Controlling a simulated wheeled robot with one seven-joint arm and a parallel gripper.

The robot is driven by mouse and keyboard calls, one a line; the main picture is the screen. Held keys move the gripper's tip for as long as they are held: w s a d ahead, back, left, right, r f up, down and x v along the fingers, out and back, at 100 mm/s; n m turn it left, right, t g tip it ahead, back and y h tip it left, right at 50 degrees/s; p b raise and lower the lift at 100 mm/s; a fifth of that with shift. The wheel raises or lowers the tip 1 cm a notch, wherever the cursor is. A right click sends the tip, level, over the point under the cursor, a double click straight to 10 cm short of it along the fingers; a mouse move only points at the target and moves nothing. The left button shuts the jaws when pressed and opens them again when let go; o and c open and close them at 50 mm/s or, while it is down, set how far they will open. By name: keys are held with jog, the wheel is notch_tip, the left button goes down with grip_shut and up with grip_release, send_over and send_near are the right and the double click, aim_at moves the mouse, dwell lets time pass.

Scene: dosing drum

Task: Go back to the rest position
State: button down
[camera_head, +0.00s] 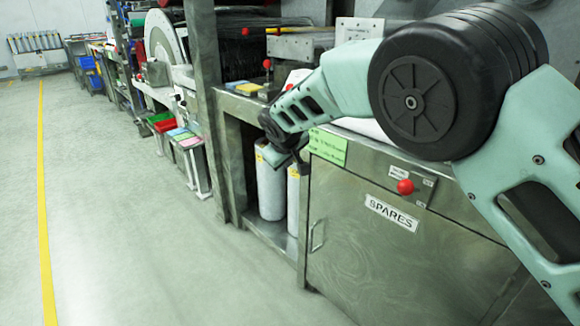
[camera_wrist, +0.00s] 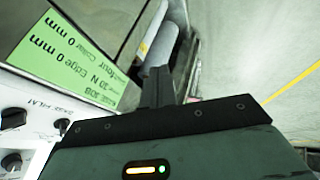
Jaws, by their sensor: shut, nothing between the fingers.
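My gripper (camera_head: 289,158) is dark and points downward in the head view, in front of the cabinet's open bay. It partly hides the white cylinders there. In the wrist view my gripper's fingers (camera_wrist: 157,86) are together and hold nothing. My pale green arm reaches from the right edge across the top of the cabinet to the gripper. The gripper appears apart from the cylinders, though the gap is hard to judge.
A metal cabinet (camera_head: 372,262) marked SPARES has a red knob (camera_head: 405,187) and a green label (camera_head: 328,147). White cylinders (camera_head: 270,190) stand in its open bay. Coloured bins (camera_head: 185,138) stand farther back. The floor (camera_head: 130,230) at left is clear, with a yellow line (camera_head: 43,200).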

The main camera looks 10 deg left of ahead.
jog(key=s+d+r+m+g, duration=0.1)
jog(key=s+d+g, duration=0.1)
jog(key=s+d, duration=0.95)
jog(key=s+d+r+g, duration=0.1)
jog(key=s+d+g, duration=0.25)
jog(key=s, duration=1.45)
jog(key=s+d+r+m+g, duration=0.1)
jog(key=s+d+g, duration=0.1)
jog(key=s+d, duration=0.95)
jog(key=s+a+r+p, duration=0.1)
jog(key=a+r+p, duration=0.1)
jog(key=r+p, duration=0.7)
jog(key=s+a+r+p, duration=0.2)
jog(key=r+p, duration=0.7)
jog(key=shift+s+r, duration=0.2)
jog(key=shift+r, duration=0.05)
